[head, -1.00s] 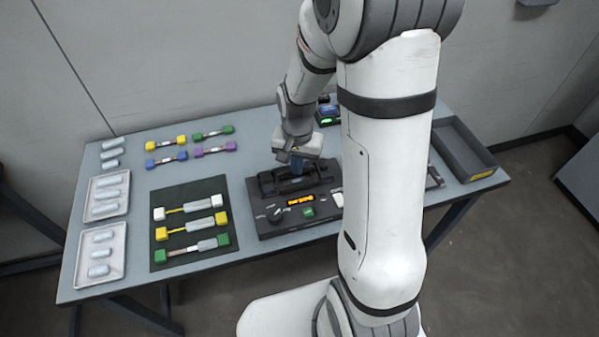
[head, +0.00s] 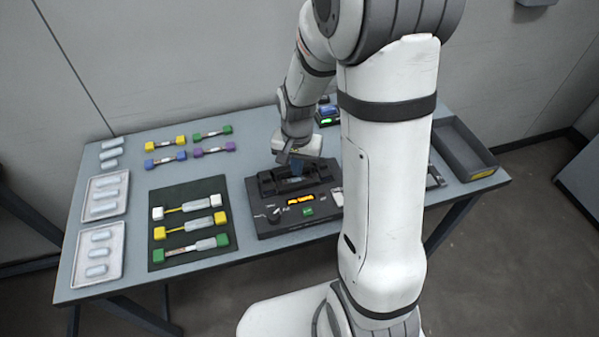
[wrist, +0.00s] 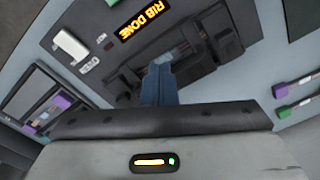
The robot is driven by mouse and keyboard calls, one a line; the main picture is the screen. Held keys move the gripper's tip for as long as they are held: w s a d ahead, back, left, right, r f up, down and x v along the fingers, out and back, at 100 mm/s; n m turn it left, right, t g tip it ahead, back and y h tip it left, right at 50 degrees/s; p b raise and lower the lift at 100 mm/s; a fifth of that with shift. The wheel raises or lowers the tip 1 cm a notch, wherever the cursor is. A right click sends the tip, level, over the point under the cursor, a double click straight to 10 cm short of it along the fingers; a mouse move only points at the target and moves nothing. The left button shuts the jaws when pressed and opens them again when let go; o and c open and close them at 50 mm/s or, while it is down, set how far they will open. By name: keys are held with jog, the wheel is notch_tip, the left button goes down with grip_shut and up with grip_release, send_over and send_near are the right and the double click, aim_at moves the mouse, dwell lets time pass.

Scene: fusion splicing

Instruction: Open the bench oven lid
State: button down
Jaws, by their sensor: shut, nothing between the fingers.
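The bench oven is the black unit (head: 268,229) on the table, with a lit orange display (head: 300,199). The wrist view reads the display (wrist: 140,20) as "RIB DONE". A long recess with a pale piece inside (head: 294,182) now shows in the oven's top, so the lid appears raised. The lid itself is hard to make out behind my gripper. My gripper (head: 297,167) is over the rear of the oven, its blue fingers (wrist: 159,84) shut together and empty. I cannot tell whether they touch the lid.
A dark mat (head: 160,203) with several fibre holders lies left of the oven. White trays (head: 93,278) stand at the far left. A grey bin (head: 463,158) is at the right. Coloured holders (head: 166,142) lie behind the mat.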

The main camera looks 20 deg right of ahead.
jog(key=shift+s+f, duration=0.15)
jog(key=shift+f, duration=0.4)
jog(key=shift+r, duration=0.1)
jog(key=shift+w+r+p, duration=0.45)
jog(key=shift+w+r, duration=0.15)
jog(key=shift+w, duration=0.5)
jog(key=shift+s+r, duration=0.1)
jog(key=shift+r, duration=0.05)
jog(key=shift+r, duration=0.1)
jog(key=shift+w+r+p, duration=0.55)
jog(key=shift+p, duration=0.1)
